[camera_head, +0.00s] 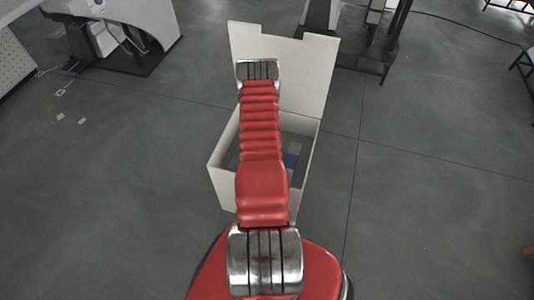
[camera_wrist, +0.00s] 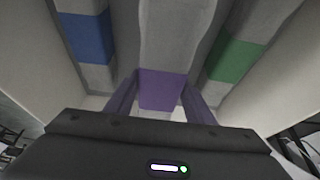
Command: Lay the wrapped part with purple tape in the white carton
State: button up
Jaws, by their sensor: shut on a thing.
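The white carton (camera_head: 305,75) stands open on the floor in the head view, its tall lid flap raised at the back. My red arm reaches over it and hides much of its inside. In the wrist view, my gripper (camera_wrist: 160,103) is shut on the grey wrapped part with purple tape (camera_wrist: 162,90). The part lies lengthwise between two other wrapped parts, with the carton's pale walls (camera_wrist: 285,60) on both sides. Whether its underside touches the carton floor is hidden. My gripper is hidden in the head view.
A blue-taped wrapped part (camera_wrist: 85,38) lies left of the held part and a green-taped one (camera_wrist: 235,60) lies right. The blue tape also shows inside the carton in the head view (camera_head: 290,160). The floor around the carton is clear; a dark stand (camera_head: 365,50) is behind it.

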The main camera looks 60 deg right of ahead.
jog(key=shift+d+f, duration=0.1)
jog(key=shift+f, duration=1)
jog(key=shift+f, duration=2.1)
jog(key=o, duration=1.7)
jog(key=shift+f, duration=0.15)
jog(key=shift+c, duration=0.2)
jog(key=v, duration=1)
jog(key=shift+r, duration=0.2)
jog(key=shift+v, duration=0.95)
